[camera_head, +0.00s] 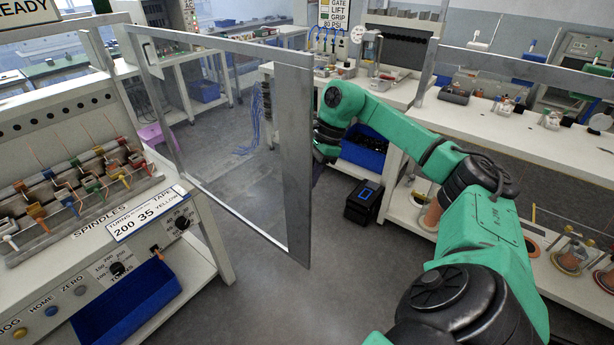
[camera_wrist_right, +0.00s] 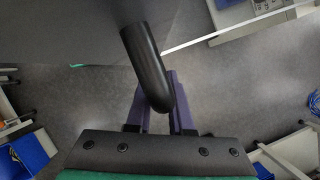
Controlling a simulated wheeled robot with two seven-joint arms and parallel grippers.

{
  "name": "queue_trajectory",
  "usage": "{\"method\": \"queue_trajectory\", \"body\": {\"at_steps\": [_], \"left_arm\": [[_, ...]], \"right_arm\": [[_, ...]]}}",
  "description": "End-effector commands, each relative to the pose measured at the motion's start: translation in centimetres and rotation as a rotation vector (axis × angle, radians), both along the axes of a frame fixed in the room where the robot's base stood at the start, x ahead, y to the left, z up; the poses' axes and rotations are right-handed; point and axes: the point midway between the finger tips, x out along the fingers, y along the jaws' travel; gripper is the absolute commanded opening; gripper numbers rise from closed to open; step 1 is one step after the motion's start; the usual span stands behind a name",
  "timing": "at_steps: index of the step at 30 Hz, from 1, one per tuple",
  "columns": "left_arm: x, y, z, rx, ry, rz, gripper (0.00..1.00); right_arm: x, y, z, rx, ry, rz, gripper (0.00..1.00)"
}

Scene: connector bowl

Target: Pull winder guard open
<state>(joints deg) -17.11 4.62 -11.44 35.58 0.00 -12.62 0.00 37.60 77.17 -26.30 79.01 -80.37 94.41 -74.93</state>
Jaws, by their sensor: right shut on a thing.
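The winder guard (camera_head: 298,170) is a clear panel in a grey metal frame. In the head view it stands swung out from the winder bench (camera_head: 95,235) at an angle, over the aisle. My right arm reaches to the far side of its free edge, and that edge hides the fingers there. In the right wrist view my right gripper (camera_wrist_right: 158,102) has its two purple fingers on either side of a black rounded handle (camera_wrist_right: 146,62), shut on it. My left gripper is not in view.
Several colored spindles (camera_head: 70,185) line the winder bench at left, with a blue bin (camera_head: 130,300) below. A white workbench (camera_head: 500,135) runs along the right. The grey floor in front is clear.

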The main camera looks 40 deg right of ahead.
Motion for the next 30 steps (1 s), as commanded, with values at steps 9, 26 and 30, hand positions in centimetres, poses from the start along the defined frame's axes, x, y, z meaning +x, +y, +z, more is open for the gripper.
{"method": "queue_trajectory", "body": {"at_steps": [9, 26, 30], "left_arm": [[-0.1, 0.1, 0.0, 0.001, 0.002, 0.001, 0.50], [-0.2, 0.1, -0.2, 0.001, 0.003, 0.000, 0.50], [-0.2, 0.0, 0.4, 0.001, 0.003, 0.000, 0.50]], "right_arm": [[-0.1, 0.0, -0.1, -0.002, 0.004, 0.000, 0.50], [-0.5, -2.0, 5.2, 0.002, -0.008, -0.002, 0.50], [-1.0, -3.4, 8.9, 0.004, -0.007, -0.001, 0.50]]}}
